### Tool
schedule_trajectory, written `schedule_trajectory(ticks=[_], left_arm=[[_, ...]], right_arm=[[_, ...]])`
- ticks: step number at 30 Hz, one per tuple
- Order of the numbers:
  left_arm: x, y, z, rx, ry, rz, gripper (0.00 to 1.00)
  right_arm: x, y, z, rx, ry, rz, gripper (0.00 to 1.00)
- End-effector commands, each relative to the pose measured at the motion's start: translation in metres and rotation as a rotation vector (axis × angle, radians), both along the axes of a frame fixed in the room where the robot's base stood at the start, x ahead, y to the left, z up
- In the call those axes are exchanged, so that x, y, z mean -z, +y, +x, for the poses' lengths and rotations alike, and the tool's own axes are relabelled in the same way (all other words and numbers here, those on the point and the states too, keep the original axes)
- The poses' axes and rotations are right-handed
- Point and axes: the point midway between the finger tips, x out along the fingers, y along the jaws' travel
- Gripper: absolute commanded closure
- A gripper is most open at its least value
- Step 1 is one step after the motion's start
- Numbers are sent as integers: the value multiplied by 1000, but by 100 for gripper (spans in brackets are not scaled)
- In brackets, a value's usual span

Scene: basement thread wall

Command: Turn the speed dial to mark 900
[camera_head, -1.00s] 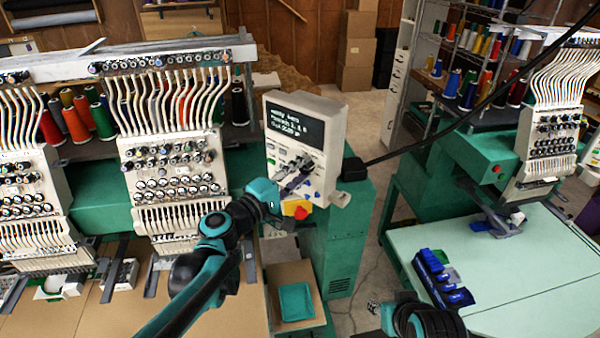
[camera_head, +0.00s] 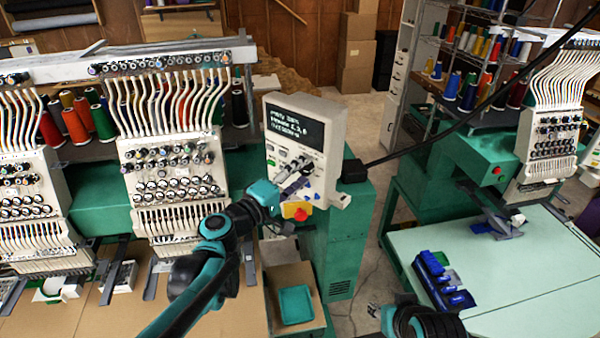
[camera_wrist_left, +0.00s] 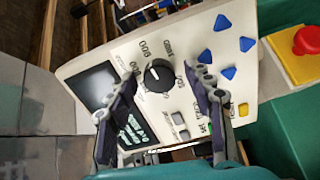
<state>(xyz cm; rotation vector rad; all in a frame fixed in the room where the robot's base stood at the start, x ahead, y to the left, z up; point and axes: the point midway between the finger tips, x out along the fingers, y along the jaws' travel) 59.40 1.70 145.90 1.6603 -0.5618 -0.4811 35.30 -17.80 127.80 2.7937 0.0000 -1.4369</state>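The control panel (camera_head: 330,118) is a pale box with a dark screen (camera_head: 295,125), standing on a green machine. The speed dial (camera_wrist_left: 159,75) is a round black knob with a white pointer line, ringed by printed marks. The marks are turned and too small to read surely. My left gripper (camera_head: 294,180) is in front of the panel and hides the dial in the head view. In the left wrist view its two fingers (camera_wrist_left: 162,100) are apart, one on each side of the dial, with visible gaps. My right gripper (camera_head: 373,311) is low, over the floor, partly visible.
Blue triangular buttons (camera_wrist_left: 222,22) and a red stop button on a yellow plate (camera_wrist_left: 307,40) lie beside the dial. Embroidery heads (camera_head: 175,150) stand at left. A green tray (camera_head: 296,305) lies below the panel. A pale table (camera_head: 500,260) is at right.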

Motion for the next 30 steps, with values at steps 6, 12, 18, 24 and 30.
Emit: schedule_trajectory(ticks=[6, 12, 18, 24, 30], left_arm=[[-1, 0, 0, -1, 0, -1, 46], [-1, 9, -10, -3, 1, -2, 46], [0, 35, -44, -5, 0, -1, 46], [0, 59, -76, -4, 0, -1, 46], [0, 72, -93, -2, 0, -1, 46]], right_arm=[[0, 0, 0, 0, 0, 0, 61], [0, 0, 0, 0, 0, 0, 61], [0, 0, 0, 0, 0, 0, 61], [0, 0, 0, 0, 0, 0, 61], [0, 0, 0, 0, 0, 0, 61]])
